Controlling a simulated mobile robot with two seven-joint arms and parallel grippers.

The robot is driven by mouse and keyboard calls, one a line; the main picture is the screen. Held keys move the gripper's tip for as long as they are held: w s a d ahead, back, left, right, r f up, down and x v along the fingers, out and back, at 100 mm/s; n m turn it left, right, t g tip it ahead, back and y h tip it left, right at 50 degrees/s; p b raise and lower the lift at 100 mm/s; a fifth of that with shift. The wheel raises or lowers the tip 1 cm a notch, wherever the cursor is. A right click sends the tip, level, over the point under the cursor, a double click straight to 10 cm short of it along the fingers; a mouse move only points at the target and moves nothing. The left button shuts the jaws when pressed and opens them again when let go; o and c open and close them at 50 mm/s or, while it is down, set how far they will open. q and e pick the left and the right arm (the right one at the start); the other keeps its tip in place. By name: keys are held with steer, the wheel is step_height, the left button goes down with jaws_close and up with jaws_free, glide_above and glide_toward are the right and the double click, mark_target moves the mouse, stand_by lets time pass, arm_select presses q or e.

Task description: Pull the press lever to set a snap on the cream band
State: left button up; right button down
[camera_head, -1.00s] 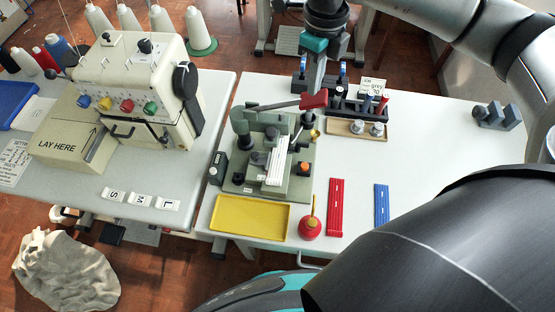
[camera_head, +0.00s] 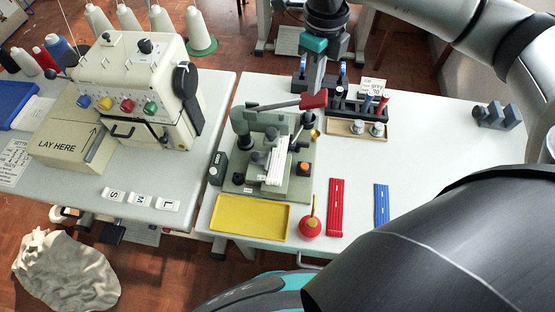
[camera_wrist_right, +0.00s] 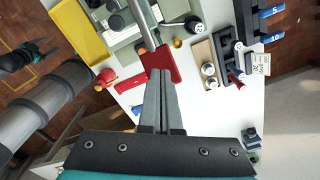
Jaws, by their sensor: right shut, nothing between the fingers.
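The green-grey snap press (camera_head: 248,122) stands on a base plate on the white table. Its grey lever ends in a red handle (camera_head: 315,99), which points right and sits above the press's right side. A pale strip, which looks like the cream band (camera_head: 276,163), lies on the press, partly hidden by press parts. My right gripper (camera_head: 313,89) points down at the red handle with its fingers together. In the right wrist view the shut fingertips (camera_wrist_right: 164,73) overlap the red handle (camera_wrist_right: 158,60); nothing is between them. I cannot tell whether they touch it.
A yellow tray (camera_head: 250,218), a red oiler (camera_head: 310,228), and red (camera_head: 336,207) and blue (camera_head: 381,205) strips lie in front. A dark rack (camera_head: 345,105) and a wooden tray (camera_head: 345,127) stand right of the handle.

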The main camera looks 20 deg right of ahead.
steer(key=shift+f, duration=0.1)
steer(key=shift+f+b, duration=3.75)
steer(key=shift+f, duration=0.6)
step_height(320, 180, up, 13)
steer(key=p, duration=0.9)
steer(key=shift+r, duration=0.2)
